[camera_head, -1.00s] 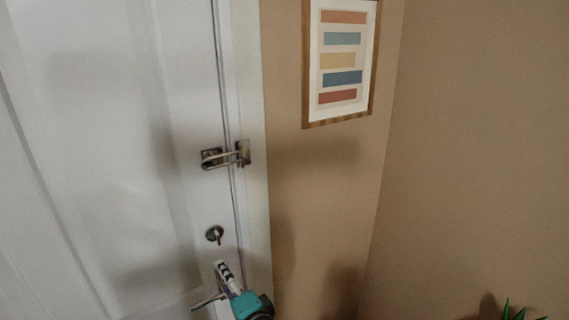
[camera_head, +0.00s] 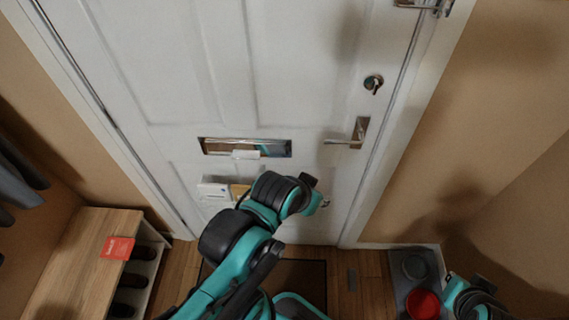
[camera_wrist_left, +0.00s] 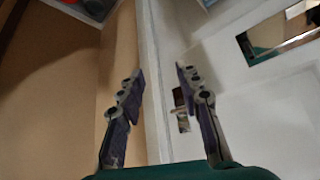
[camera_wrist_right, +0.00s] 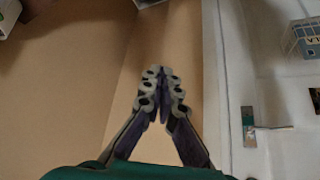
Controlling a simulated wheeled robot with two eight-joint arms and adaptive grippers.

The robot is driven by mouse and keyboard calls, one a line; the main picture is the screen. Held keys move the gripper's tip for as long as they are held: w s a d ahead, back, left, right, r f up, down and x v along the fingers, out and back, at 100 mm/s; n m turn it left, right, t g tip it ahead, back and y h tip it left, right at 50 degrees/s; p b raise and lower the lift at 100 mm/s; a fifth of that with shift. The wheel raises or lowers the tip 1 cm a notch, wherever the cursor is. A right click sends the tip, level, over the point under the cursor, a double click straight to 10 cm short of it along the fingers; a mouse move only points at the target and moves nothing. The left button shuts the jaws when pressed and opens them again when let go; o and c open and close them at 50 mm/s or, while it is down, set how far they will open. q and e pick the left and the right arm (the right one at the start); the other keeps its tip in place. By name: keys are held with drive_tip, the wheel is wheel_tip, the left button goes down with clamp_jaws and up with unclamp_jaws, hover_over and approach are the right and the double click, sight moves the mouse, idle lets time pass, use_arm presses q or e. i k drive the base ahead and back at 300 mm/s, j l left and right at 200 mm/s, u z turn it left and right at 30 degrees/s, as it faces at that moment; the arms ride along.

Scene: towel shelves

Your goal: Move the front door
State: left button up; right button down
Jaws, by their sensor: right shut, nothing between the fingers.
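The white front door (camera_head: 300,90) stands in its frame and looks closed in the head view. Its lever handle (camera_head: 352,135) is at the right side, below a round lock with a key (camera_head: 373,83). A metal latch (camera_head: 425,5) is cut off at the top. My left arm reaches up in front of the door; its gripper is mostly hidden there. In the left wrist view my left gripper (camera_wrist_left: 160,74) is open and empty, with the handle (camera_wrist_left: 182,112) partly behind its right finger. My right gripper (camera_wrist_right: 162,74) is shut and empty, left of the handle (camera_wrist_right: 249,126).
A letter slot (camera_head: 245,148) is in the door, with a white box (camera_head: 214,187) below it. A wooden shoe bench (camera_head: 80,245) stands at left. A grey tray (camera_head: 402,272) with a red pot (camera_head: 422,303) lies at right. A dark mat (camera_head: 300,278) lies before the door.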

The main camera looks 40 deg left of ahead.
sight(175, 77)
drive_tip(key=u, duration=1.6)
